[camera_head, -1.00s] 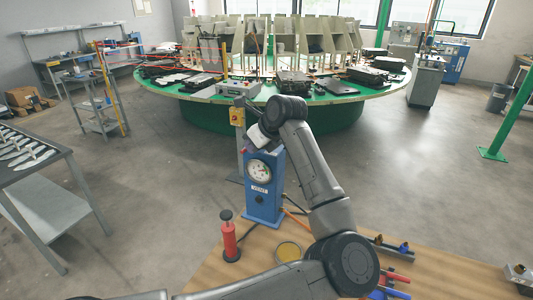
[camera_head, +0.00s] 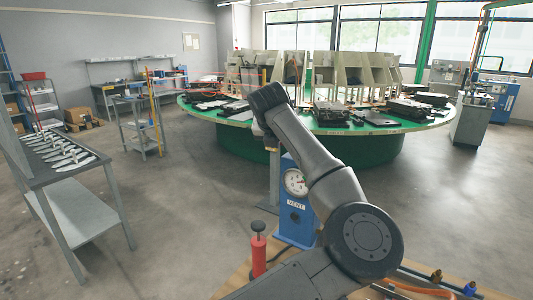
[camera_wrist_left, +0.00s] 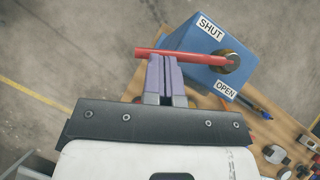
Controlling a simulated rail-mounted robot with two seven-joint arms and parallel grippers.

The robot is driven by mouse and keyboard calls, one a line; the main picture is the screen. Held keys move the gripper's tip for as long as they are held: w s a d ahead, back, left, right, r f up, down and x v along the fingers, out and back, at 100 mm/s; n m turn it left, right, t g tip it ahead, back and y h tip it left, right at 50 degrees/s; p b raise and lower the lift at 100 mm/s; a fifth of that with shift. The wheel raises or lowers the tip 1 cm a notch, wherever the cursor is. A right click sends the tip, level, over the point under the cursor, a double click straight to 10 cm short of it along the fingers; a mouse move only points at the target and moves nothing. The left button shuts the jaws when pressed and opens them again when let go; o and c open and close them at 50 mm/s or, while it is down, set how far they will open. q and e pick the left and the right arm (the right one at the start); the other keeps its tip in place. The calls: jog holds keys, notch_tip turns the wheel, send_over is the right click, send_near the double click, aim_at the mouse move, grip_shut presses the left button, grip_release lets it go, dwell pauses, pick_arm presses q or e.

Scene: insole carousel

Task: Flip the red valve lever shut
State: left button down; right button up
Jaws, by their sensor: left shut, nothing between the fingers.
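The red valve lever (camera_wrist_left: 186,52) shows in the left wrist view. It runs left from a round brass pivot (camera_wrist_left: 232,62) on a blue valve box (camera_wrist_left: 197,40). The box carries a SHUT label at its upper end and an OPEN label at its lower end; the lever points sideways, away from both. My left gripper (camera_wrist_left: 161,58) is shut and empty, its tips at the lever's outer part; whether they touch is unclear. In the head view the blue gauge post (camera_head: 292,215), marked VENT, stands behind my arm, which hides the lever and gripper. My right gripper is not in view.
A red hand pump (camera_head: 259,252) stands left of the post on a wooden bench (camera_head: 232,284). Pipe fittings (camera_head: 470,288) lie on its right. A green round carousel (camera_head: 235,142) is behind, and a grey rack of insoles (camera_head: 80,205) stands left with open floor between.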

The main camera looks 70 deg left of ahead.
pick_arm(q)
jog(key=a+m+t, duration=0.1)
jog(key=w+a+m+h+b, duration=0.1)
jog(key=m, duration=0.1)
jog(key=shift+w+a+m+t+h, duration=0.1)
jog(key=shift+a+m+t+h, duration=0.2)
jog(key=shift+t, duration=0.1)
jog(key=shift+w+a+b, duration=0.25)
jog(key=shift+b, duration=0.1)
jog(key=shift+w+a, duration=0.1)
jog(key=shift+a, duration=0.05)
jog(key=s+f+v, duration=0.1)
jog(key=s+v, duration=0.1)
jog(key=v, duration=1.1)
jog(key=shift+d+f, duration=0.25)
jog(key=shift+d, duration=0.1)
